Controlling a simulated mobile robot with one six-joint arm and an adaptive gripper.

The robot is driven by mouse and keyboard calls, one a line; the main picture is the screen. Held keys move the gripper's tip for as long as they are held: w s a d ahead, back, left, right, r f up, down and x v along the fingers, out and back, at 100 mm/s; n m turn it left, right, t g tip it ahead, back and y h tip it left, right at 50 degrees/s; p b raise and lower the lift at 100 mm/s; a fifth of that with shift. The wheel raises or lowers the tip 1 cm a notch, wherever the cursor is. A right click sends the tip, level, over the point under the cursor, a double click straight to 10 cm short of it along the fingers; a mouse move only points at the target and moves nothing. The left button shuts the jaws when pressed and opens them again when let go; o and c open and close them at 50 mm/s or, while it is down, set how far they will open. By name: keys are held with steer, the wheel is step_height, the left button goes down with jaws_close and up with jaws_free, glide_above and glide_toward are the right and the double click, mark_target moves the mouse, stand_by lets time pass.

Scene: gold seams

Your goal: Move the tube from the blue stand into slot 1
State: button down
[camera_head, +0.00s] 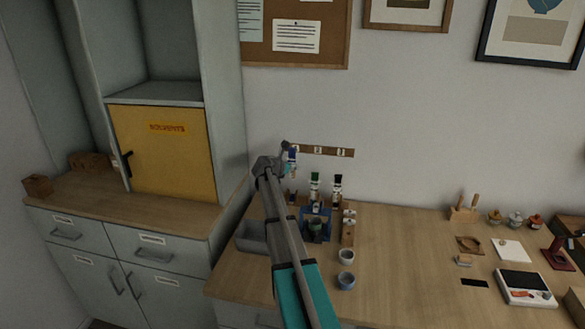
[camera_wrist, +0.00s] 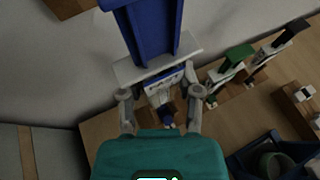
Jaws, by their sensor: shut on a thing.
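My gripper (camera_head: 285,150) (camera_wrist: 160,98) is shut on a blue-topped piece with a white collar and a printed label, which I take to be the tube (camera_wrist: 152,30). In the head view the tube (camera_head: 292,157) shows small and blue, near the wall and above the table. A numbered strip (camera_head: 330,152) is on the wall behind; its left end is partly covered by the gripper and tube. Below it stand a green-topped piece (camera_head: 314,180) and a black-topped piece (camera_head: 338,183), also visible in the wrist view (camera_wrist: 237,55). I cannot make out slot 1 or an empty blue stand.
A blue bin (camera_head: 316,213) holding a green round thing, a small wooden rack (camera_head: 348,230) and two cups (camera_head: 346,281) stand on the table below.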

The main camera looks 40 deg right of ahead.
mark_target(292, 176)
steer(key=shift+f, duration=0.15)
steer(key=shift+f+b, duration=2.1)
steer(key=shift+b, duration=0.15)
steer(key=shift+f+b, duration=2.35)
stand_by(3.2)
